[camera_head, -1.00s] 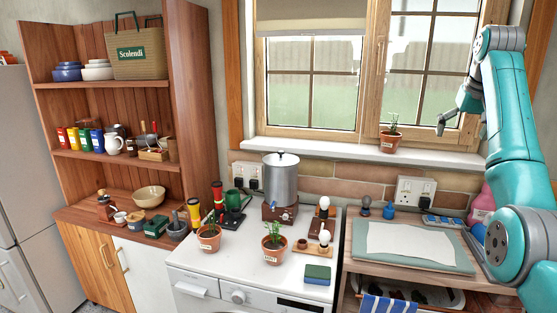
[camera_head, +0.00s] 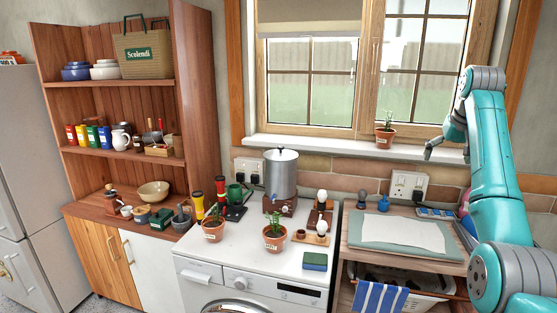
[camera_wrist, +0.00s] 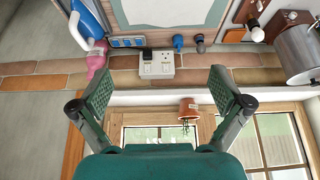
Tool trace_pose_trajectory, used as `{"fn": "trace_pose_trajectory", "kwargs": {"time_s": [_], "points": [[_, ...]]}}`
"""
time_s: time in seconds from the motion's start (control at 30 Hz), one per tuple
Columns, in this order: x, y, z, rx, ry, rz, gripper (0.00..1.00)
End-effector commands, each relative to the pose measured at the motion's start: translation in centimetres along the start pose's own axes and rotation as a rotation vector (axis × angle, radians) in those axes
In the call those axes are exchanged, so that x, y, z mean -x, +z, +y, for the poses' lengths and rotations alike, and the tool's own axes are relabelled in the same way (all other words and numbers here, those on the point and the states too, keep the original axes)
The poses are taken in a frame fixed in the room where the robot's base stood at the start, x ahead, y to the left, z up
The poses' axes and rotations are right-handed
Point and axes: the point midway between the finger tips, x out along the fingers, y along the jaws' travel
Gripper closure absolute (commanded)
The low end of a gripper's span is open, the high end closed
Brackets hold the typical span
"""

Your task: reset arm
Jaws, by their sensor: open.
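My gripper (camera_wrist: 162,88) is open and empty in the wrist view, its two green fingers spread wide. Between and beyond them are the tiled wall, a white socket (camera_wrist: 157,65) and a potted plant (camera_wrist: 188,108) on the windowsill. In the head view my teal arm stands at the right, and the gripper end (camera_head: 434,148) hangs small in front of the window, right of the potted plant (camera_head: 385,133). Nothing is held.
A white washing machine (camera_head: 262,262) carries two potted plants, a metal urn (camera_head: 281,172) and a sponge (camera_head: 315,261). A bench with a green mat (camera_head: 365,245) stands right of it. A wooden shelf (camera_head: 107,83) and fridge (camera_head: 22,165) are at left.

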Motion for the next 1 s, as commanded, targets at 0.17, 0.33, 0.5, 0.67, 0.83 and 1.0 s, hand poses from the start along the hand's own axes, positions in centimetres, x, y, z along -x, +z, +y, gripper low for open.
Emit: {"fn": "trace_pose_trajectory", "kwargs": {"time_s": [0.17,0.33,0.5,0.67,0.83,1.0], "points": [[-5.2,1.4,-0.9,0.007,-0.003,0.022,0.0],[-12.4,4.0,-2.3,0.017,-0.008,0.06,0.0],[-19.4,7.6,-3.8,0.027,-0.013,0.107,0.0],[-25.2,11.8,-5.3,0.037,-0.019,0.15,0.0],[-30.4,16.8,-6.7,0.047,-0.025,0.197,0.0],[-34.7,22.5,-8.1,0.058,-0.033,0.241,0.0]]}}
